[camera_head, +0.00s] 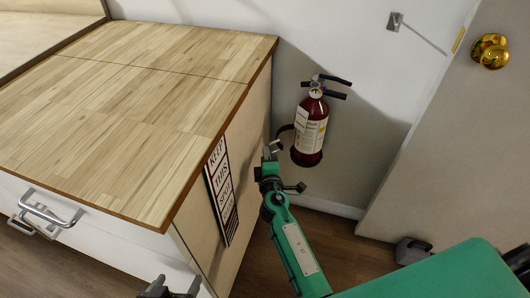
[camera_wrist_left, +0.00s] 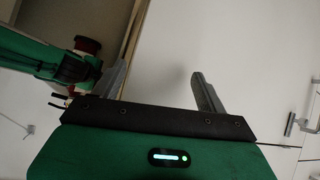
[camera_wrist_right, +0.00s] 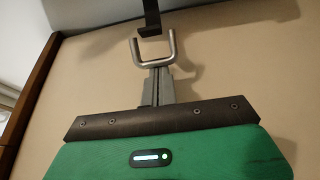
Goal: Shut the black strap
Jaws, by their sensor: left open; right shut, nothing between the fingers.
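A red fire extinguisher (camera_head: 311,128) with a white label hangs upright on the wall beside the cabinet. A black strap (camera_head: 285,130) sticks out from its left side, and it also shows at the top of the right wrist view (camera_wrist_right: 152,16). A silver U-shaped clasp (camera_wrist_right: 154,62) is just below the strap end there. My right gripper (camera_head: 269,152) is shut and empty, its fingertips (camera_wrist_right: 158,76) at the clasp; whether they touch cannot be told. My left gripper (camera_head: 168,287) is open and empty at the bottom of the head view, low by the cabinet front.
A wood-topped cabinet (camera_head: 125,95) fills the left, with a sign (camera_head: 221,192) on its side close to my right arm. A door (camera_head: 480,120) with a brass knob (camera_head: 489,51) and a grey object (camera_head: 412,250) on the floor are right.

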